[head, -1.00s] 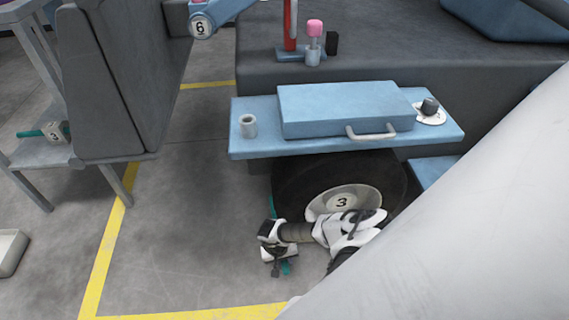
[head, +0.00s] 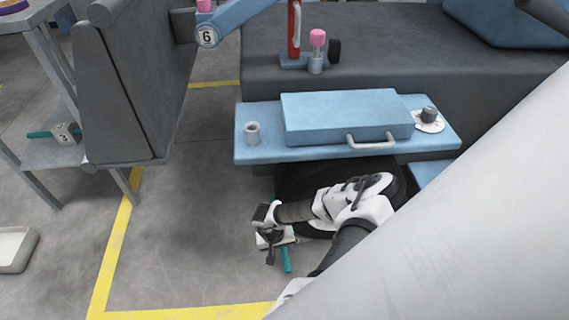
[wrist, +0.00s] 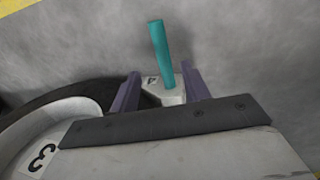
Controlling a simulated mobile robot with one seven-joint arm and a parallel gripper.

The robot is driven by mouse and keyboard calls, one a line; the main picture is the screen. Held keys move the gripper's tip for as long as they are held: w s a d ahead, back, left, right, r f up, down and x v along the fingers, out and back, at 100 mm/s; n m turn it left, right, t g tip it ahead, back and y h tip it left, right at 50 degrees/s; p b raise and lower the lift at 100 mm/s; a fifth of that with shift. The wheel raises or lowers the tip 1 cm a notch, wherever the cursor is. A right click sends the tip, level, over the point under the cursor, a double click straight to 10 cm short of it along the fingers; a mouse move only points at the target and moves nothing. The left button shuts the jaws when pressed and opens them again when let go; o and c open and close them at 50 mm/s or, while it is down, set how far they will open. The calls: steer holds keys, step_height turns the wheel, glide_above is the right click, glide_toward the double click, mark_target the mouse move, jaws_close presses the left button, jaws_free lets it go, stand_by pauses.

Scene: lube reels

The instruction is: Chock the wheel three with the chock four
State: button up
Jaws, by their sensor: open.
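Chock four (wrist: 168,93) is a pale block marked 4 with a teal handle. In the wrist view it sits by the tyre, between the two purple fingers of my gripper (wrist: 160,88), which are open. In the head view the chock's handle (head: 286,260) shows just below my gripper (head: 268,238). Wheel three (head: 290,180) is a dark tyre under the blue step, with its hub mostly hidden by my arm. In the wrist view its pale hub marked 3 (wrist: 40,145) is at lower left. I cannot tell whether the chock touches the tyre.
A blue step (head: 270,155) with a blue case (head: 345,115) overhangs the wheel. A block marked 3 (head: 66,133) with a teal handle lies on a grey shelf at left. A pale tray (head: 14,248) is on the floor. The floor left of the wheel is clear.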

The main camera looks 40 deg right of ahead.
steer(key=r, duration=0.3)
steer(key=shift+w+a+r+p, duration=0.15)
steer(key=shift+a+r+p, duration=0.2)
steer(key=shift+r+p, duration=0.05)
steer(key=shift+a, duration=0.1)
